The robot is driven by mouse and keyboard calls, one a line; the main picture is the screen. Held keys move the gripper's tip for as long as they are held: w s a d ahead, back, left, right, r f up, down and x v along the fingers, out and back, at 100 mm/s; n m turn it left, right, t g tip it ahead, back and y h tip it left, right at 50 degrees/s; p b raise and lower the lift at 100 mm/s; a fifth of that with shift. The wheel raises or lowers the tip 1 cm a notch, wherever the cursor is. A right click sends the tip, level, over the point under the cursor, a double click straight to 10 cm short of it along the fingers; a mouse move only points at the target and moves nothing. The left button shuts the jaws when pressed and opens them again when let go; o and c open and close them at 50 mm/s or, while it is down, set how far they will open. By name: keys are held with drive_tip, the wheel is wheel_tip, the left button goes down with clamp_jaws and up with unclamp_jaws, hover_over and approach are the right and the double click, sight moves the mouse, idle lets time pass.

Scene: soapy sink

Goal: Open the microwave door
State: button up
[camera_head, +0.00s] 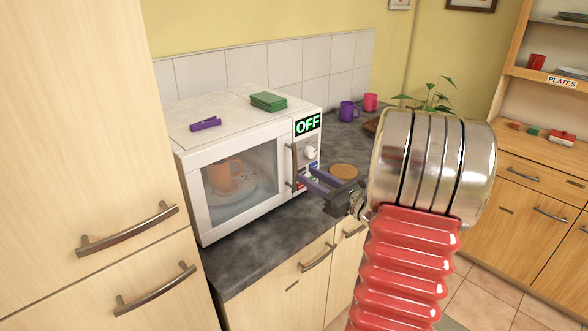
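The white microwave (188,138) stands on the dark counter at the left, and its display reads OFF. Its glass door (200,215) looks shut, with an orange mug (224,176) on a plate visible inside. The door handle (293,165) is a vertical bar at the door's right edge. My gripper (308,181) has purple fingers and points left toward the handle, in front of the control panel. The fingers look parted with nothing between them. I cannot tell whether they touch the handle.
A green sponge (268,101) and a purple object (206,124) lie on top of the microwave. A purple mug (347,111), a pink mug (371,102) and a round tan disc (343,171) are on the counter (250,257). A tall wooden cabinet (80,130) borders the left side.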

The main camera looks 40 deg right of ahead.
sight(295, 168)
drive_tip(key=w, duration=0.7)
drive_tip(key=shift+w+a, duration=0.1)
drive_tip(key=shift+c, duration=0.4)
clamp_jaws()
drive_tip(key=shift+a, duration=0.15)
